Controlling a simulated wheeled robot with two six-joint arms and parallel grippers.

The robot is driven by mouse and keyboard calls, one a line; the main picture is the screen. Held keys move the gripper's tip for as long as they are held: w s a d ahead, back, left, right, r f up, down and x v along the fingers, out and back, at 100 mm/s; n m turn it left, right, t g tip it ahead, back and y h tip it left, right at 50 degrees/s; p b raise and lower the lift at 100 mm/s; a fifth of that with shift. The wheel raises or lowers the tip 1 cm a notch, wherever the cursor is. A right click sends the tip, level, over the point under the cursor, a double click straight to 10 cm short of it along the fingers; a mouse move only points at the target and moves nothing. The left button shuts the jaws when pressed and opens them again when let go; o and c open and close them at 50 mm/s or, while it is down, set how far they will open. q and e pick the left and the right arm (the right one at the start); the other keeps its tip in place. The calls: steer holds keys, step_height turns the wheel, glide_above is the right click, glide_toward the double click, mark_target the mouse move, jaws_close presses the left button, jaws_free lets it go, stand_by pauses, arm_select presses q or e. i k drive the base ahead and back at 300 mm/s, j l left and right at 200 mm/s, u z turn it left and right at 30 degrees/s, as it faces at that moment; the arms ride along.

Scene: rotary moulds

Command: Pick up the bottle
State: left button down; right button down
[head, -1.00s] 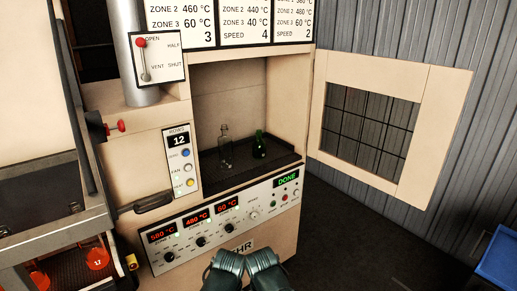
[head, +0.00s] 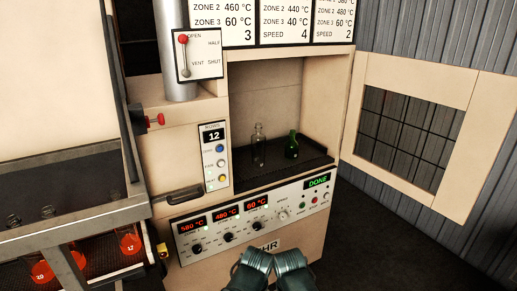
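Two bottles stand upright on the dark tray (head: 250,181) inside the open chamber: a clear glass bottle (head: 258,148) on the left and a shorter green bottle (head: 292,147) on the right. They stand a little apart. My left gripper (head: 250,268) and my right gripper (head: 293,265) appear as dark teal shapes side by side at the bottom edge, well in front of and below the bottles. Their fingertips cannot be made out, so their opening cannot be told. Neither touches a bottle.
The chamber door (head: 463,90) with its mesh window is swung open to the right. A control panel (head: 250,215) showing DONE lies below the opening. Dark floor (head: 370,250) is clear at lower right.

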mark_target(257, 140)
steer(key=z, duration=2.4)
steer(key=u, duration=2.95)
steer(key=i+l+u, duration=0.25)
steer(key=l+u, duration=0.5)
steer(key=i+l, duration=0.05)
